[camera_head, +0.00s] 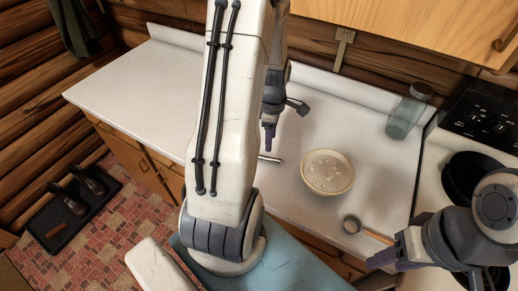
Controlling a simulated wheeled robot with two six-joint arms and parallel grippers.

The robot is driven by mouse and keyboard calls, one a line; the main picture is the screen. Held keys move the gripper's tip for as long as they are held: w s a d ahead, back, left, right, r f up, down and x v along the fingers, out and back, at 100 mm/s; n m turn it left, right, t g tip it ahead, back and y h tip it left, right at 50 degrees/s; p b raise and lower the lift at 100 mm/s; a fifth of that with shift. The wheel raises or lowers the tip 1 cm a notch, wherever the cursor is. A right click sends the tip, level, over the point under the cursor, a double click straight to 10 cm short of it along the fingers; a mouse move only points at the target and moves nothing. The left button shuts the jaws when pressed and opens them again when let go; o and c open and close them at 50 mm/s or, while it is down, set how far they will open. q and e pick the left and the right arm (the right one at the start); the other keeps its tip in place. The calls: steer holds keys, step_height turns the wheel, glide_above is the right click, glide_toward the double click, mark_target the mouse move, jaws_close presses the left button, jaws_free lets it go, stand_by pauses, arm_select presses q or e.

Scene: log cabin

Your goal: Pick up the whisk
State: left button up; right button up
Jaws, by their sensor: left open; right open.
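A short metal rod end (270,159) lies on the white counter, sticking out from behind my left arm; it may be the whisk's handle, but the rest is hidden and I cannot tell. My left gripper (284,122) is open above the counter, just beyond the rod, with its purple-grey fingers apart and nothing between them. My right gripper (376,268) is open at the lower right, near the counter's front edge and the stove; its fingers are only partly visible. No whisk wires show in view.
A cream bowl (327,173) stands right of the rod. A small round utensil with a wooden handle (352,224) lies near the front edge. A glass jar (405,117) stands by the stove (429,190). The left counter (145,83) is clear.

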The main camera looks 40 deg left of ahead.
arm_select(q)
glide_above(269, 158)
steer(key=f, duration=0.3)
steer(key=s+f, duration=0.1)
steer(key=f, duration=0.1)
steer(key=shift+d+p, duration=0.2)
steer(key=shift+p, duration=0.15)
steer(key=shift+w+f+p, duration=0.15)
steer(key=shift+f+p, duration=0.2)
steer(key=shift+f, duration=0.2)
steer(key=f, duration=0.1)
steer(key=f+p, duration=0.1)
steer(key=f, duration=0.1)
steer(key=shift+w+a, duration=0.15)
steer(key=shift+w, duration=0.05)
steer(key=shift+f+p, duration=0.3)
steer(key=shift+f, duration=0.35)
steer(key=shift+f, duration=0.2)
jaws_close()
